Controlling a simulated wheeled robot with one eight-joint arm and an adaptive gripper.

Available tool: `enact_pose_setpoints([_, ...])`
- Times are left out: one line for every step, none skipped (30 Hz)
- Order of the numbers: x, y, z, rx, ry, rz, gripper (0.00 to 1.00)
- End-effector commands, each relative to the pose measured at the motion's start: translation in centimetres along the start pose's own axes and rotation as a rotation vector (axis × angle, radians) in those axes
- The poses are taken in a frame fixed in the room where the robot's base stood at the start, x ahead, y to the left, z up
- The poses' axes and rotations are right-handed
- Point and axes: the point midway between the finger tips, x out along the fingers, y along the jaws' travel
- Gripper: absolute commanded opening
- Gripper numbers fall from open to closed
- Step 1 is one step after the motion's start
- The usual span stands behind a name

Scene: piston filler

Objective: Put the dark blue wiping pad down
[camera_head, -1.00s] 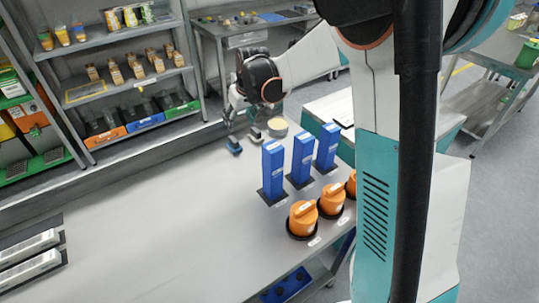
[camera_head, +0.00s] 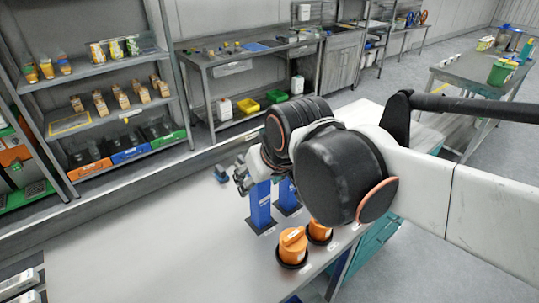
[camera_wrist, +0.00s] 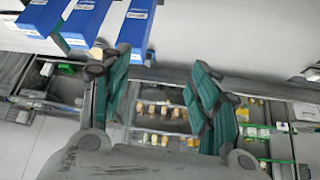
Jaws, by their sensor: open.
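A small dark blue thing, apparently the wiping pad (camera_head: 221,174), lies on the grey bench (camera_head: 130,250) near its back edge in the head view. It is too small there to make out its shape. My gripper (camera_head: 240,180) is just to the right of it, partly covered by my own arm. In the wrist view my gripper (camera_wrist: 160,68) is open, with its two teal fingers wide apart and nothing between them.
Blue posts (camera_head: 260,205) stand on the bench close to my arm; they also show in the wrist view (camera_wrist: 85,20). Orange round-topped parts (camera_head: 292,246) stand nearer the front edge. Shelves (camera_head: 110,110) rise behind. The bench's left part is clear.

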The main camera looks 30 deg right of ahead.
Motion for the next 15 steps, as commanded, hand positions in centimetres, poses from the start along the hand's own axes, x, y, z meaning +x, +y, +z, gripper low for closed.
enact_pose_setpoints([-0.5, -0.1, 1.5, 0.004, 0.008, 0.002, 0.56])
enact_pose_setpoints([-0.7, -0.1, 2.1, 0.008, 0.012, 0.003, 0.56])
enact_pose_setpoints([-0.9, -0.1, 3.0, 0.012, 0.018, 0.005, 0.56])
enact_pose_setpoints([-1.1, -0.1, 3.5, 0.016, 0.023, 0.006, 0.56])
enact_pose_setpoints([-1.2, -0.2, 4.1, 0.018, 0.027, 0.007, 0.56])
enact_pose_setpoints([-1.3, -0.2, 4.7, 0.02, 0.031, 0.008, 0.56])
enact_pose_setpoints([-1.4, -0.2, 5.1, 0.022, 0.034, 0.009, 0.56])
enact_pose_setpoints([-1.4, -0.2, 5.4, 0.024, 0.036, 0.01, 0.56])
enact_pose_setpoints([-1.5, -0.2, 5.7, 0.026, 0.039, 0.01, 0.56])
enact_pose_setpoints([-1.5, -0.2, 6.0, 0.027, 0.04, 0.011, 0.56])
enact_pose_setpoints([-1.5, -0.2, 6.1, 0.028, 0.042, 0.011, 0.56])
enact_pose_setpoints([-1.5, -0.2, 6.3, 0.029, 0.043, 0.011, 0.56])
enact_pose_setpoints([-1.5, -0.2, 6.3, 0.03, 0.044, 0.011, 0.56])
enact_pose_setpoints([-1.5, -0.2, 6.4, 0.03, 0.044, 0.011, 0.56])
enact_pose_setpoints([-1.5, -0.2, 6.4, 0.031, 0.044, 0.012, 0.56])
